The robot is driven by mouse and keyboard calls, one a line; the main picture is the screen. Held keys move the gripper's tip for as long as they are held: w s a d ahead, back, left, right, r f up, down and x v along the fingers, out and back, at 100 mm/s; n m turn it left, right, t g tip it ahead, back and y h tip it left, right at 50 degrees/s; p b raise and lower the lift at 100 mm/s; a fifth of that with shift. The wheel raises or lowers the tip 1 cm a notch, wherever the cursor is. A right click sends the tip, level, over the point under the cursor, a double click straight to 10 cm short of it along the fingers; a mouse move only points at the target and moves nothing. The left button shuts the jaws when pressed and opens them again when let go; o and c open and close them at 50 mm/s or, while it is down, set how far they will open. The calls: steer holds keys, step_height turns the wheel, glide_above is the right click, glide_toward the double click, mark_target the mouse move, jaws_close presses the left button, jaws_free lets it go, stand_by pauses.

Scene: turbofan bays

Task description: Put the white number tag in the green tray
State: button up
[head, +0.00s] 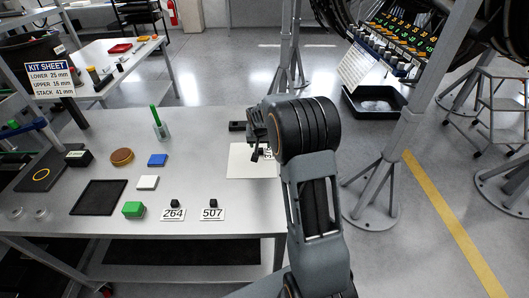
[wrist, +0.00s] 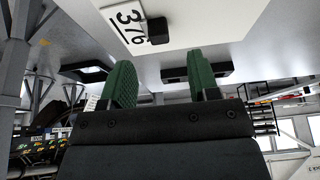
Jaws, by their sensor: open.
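A white number tag reading 376 (wrist: 130,22), with a black block on it, lies on a pale surface in the wrist view. In the head view it is mostly hidden behind my gripper (head: 257,152), over a white sheet (head: 238,163) at the table's right. My gripper's green fingers (wrist: 162,80) are apart and empty, with the tag beyond their tips. Two other white tags, 264 (head: 173,214) and 507 (head: 212,214), lie at the table's front, each with a black block. A small green box-like thing (head: 133,209) sits left of them; I cannot tell whether it is a tray.
A metal post stands right of my arm.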

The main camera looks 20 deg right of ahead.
mark_target(261, 149)
steer(key=shift+p+x, duration=0.65)
steer(key=shift+x, duration=2.1)
steer(key=shift+s, duration=0.1)
jaws_close()
steer(key=shift+r, duration=0.1)
